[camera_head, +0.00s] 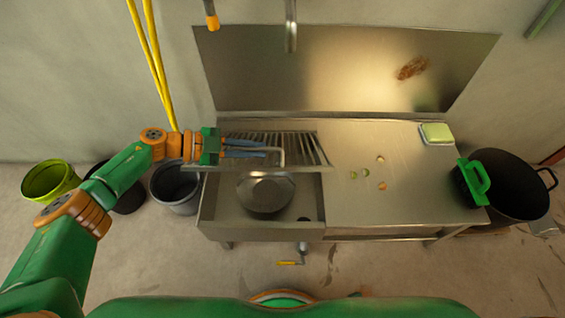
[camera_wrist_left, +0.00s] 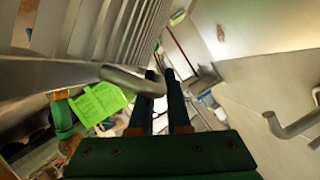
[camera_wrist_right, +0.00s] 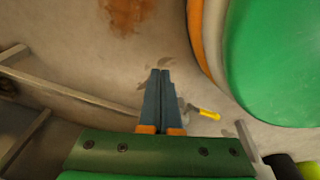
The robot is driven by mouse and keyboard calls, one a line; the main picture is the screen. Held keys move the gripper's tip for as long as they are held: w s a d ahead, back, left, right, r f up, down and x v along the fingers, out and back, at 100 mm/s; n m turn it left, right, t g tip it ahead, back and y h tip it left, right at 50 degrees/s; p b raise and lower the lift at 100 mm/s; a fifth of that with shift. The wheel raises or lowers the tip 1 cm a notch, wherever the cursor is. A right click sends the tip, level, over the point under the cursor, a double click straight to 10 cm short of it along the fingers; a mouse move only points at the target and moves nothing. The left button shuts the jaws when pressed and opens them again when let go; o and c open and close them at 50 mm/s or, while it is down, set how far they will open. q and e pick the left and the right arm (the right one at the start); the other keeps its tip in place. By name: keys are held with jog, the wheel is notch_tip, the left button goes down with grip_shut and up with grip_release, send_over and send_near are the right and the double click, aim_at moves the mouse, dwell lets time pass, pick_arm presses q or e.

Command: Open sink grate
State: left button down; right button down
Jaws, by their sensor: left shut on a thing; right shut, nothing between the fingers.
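The slatted metal sink grate (camera_head: 305,146) is tilted up over the back of the sink (camera_head: 225,215), leaving the front of the basin uncovered. My left gripper (camera_head: 265,152) is at the grate's bent bar handle (camera_head: 283,157), shut on it. In the left wrist view the fingers (camera_wrist_left: 167,90) are at the curved handle (camera_wrist_left: 135,82), with the grate slats (camera_wrist_left: 115,30) at upper left. A round metal pot (camera_head: 265,192) sits in the basin. My right gripper (camera_wrist_right: 160,85) is shut and empty, seen only in the right wrist view above the floor.
The steel counter (camera_head: 390,200) to the right holds small food scraps and a green-yellow sponge (camera_head: 435,133). A green brush (camera_head: 475,183) is by its right edge, near a large black pot (camera_head: 515,185). Buckets (camera_head: 175,187) stand left of the sink. A faucet (camera_head: 291,25) hangs above.

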jog(key=w+a+r+n+t, duration=0.25)
jog(key=a+r+n, duration=0.2)
jog(key=n, duration=0.45)
jog(key=w+a+r+n+t, duration=0.2)
jog(key=w+a+r+n, duration=0.25)
jog(key=n, duration=0.45)
jog(key=w+a+r+n+t, duration=0.2)
jog(key=r+n, duration=0.3)
jog(key=r, duration=0.2)
jog(key=w+a+r+n+t, duration=0.2)
jog(key=r+n+t, duration=0.1)
jog(key=r+n, duration=0.3)
jog(key=w+a+r+n+t, duration=0.15)
jog(key=r+n, duration=0.25)
jog(key=r, duration=0.5)
jog(key=w, duration=1.1)
jog(key=shift+w+f+t, duration=0.15)
jog(key=shift+f+t, duration=0.05)
jog(key=shift+t, duration=0.1)
